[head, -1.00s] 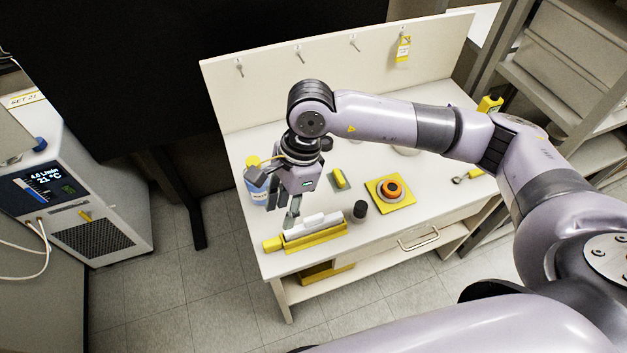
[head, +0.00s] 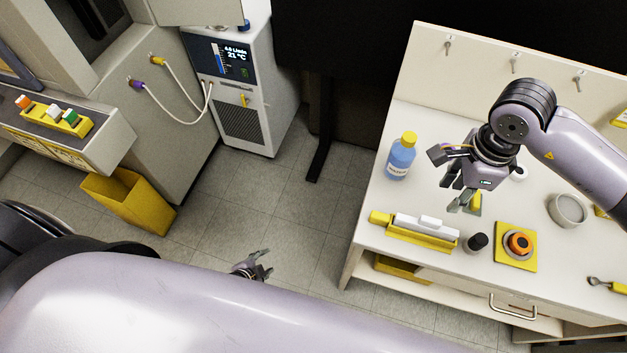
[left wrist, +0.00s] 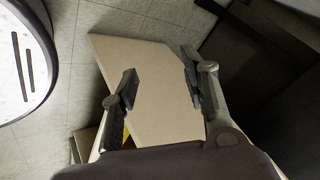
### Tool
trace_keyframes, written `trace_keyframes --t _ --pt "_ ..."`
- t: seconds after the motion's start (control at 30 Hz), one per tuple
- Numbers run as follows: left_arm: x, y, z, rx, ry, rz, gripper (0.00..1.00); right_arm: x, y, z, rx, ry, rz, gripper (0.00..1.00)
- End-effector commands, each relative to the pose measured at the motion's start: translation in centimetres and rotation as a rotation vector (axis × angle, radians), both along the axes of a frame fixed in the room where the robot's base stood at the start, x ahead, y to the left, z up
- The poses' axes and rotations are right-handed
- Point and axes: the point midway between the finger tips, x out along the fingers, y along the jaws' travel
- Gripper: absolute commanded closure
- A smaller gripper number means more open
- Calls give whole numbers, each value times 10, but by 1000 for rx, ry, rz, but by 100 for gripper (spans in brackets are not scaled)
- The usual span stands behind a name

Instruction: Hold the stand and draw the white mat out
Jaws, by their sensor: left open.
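I cannot make out a flat white mat in the head view. A white block (head: 412,222) lies on a long yellow base (head: 437,242) near the bench's front left. A yellow square plate (head: 502,259) bears an orange and grey round piece (head: 520,244); I cannot tell which thing is the stand. My left gripper (head: 264,266) is open and empty over the floor, left of the bench. In the left wrist view its spread fingers (left wrist: 157,97) show against a beige panel. My right gripper (head: 462,202) points down over the bench, behind the white block; its finger gap is unclear.
The bench (head: 375,250) also bears a blue bottle (head: 400,160), a black cylinder (head: 476,243), a grey dish (head: 567,210) and a yellow-handled tool (head: 607,285). A display cabinet (head: 240,90) and a yellow bin (head: 130,200) stand left. The floor between is clear.

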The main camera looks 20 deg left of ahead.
Motion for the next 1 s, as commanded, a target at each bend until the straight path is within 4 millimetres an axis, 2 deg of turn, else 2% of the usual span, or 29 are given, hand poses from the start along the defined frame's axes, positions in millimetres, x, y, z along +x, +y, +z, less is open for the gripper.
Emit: trace_keyframes --t 0.03,0.2,0.27,0.4,0.5,0.6,0.7,0.8,0.93,0.97,1.0 --pt "28 -1 16 34 -83 -87 58 0 0 0 0 0 0 67" --pt "106 -18 80 184 -377 -415 58 0 0 0 1 0 0 67" --pt "130 -27 105 249 -488 -539 58 0 0 0 1 0 0 67" --pt "174 -53 173 433 -778 -848 58 0 0 0 1 0 0 67" --pt "192 -77 225 604 -1017 -1100 58 0 0 0 1 0 0 67" --pt "196 -102 275 812 -1293 -1387 58 0 0 0 1 0 0 67" --pt "185 -118 309 1006 -1545 -1653 58 0 0 0 1 0 0 67" --pt "170 -124 327 1161 -1757 -1877 58 0 0 0 1 0 0 67" --pt "154 -121 338 1288 -1950 -2088 58 0 0 0 1 0 0 67" --pt "151 -120 339 -1271 1929 2065 58 0 0 0 1 0 0 67" --pt "148 -118 341 -1246 1895 2029 58 0 0 0 1 0 0 67"
